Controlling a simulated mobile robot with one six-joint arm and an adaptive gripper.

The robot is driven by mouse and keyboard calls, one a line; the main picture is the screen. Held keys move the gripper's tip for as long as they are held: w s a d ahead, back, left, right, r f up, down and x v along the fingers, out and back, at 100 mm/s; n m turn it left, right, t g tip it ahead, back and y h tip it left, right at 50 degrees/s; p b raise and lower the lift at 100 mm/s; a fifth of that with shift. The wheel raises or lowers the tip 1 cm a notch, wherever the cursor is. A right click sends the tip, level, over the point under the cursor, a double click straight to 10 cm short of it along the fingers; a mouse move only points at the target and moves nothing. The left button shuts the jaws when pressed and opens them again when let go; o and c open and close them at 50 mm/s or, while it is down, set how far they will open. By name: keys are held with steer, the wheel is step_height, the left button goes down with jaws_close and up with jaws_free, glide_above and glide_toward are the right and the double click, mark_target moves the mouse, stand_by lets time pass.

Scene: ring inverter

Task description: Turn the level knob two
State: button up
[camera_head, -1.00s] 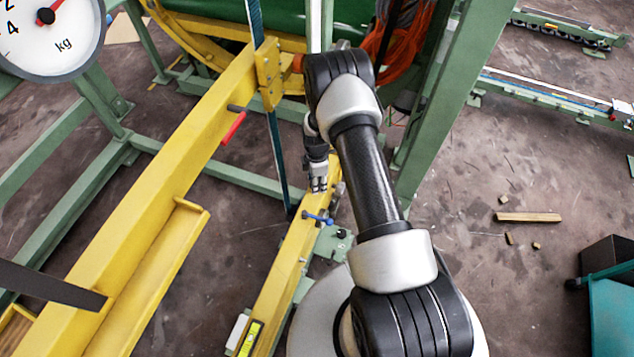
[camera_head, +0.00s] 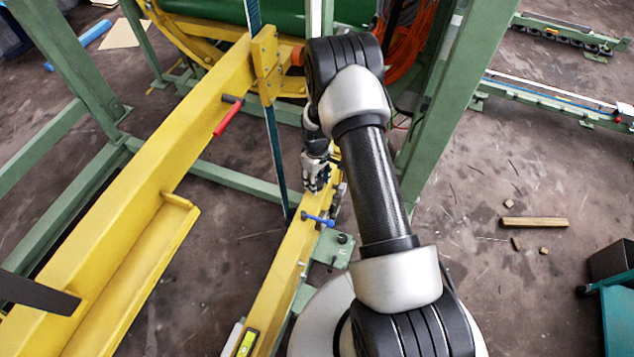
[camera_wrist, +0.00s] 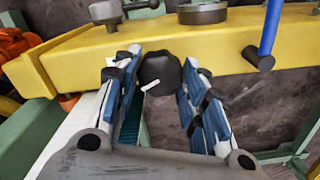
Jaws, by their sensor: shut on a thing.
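In the wrist view a round black knob (camera_wrist: 162,70) with a short white mark sits at the front side of the yellow beam (camera_wrist: 230,58). My gripper (camera_wrist: 160,82) has its two blue-padded fingers on either side of the knob and is shut on it. Whether this is knob two cannot be told; no label shows. In the head view my gripper (camera_head: 316,182) is at the upper part of the narrow yellow beam (camera_head: 278,285), and the knob is hidden there.
A blue handle (camera_head: 318,219) crosses the narrow beam below my gripper. A spirit level (camera_head: 247,342) lies lower down. A wider yellow beam (camera_head: 150,190) with a red handle (camera_head: 228,118) runs at left. Green posts (camera_head: 428,110) stand close to my arm.

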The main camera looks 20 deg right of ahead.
steer(key=m+b, duration=0.2)
steer(key=m, duration=0.3)
steer(key=shift+m, duration=0.3)
steer(key=m+b, duration=0.1)
steer(key=m, duration=0.3)
steer(key=shift+m, duration=0.4)
steer(key=o, duration=1.1)
steer(key=shift+c, duration=0.2)
step_height(320, 180, up, 12)
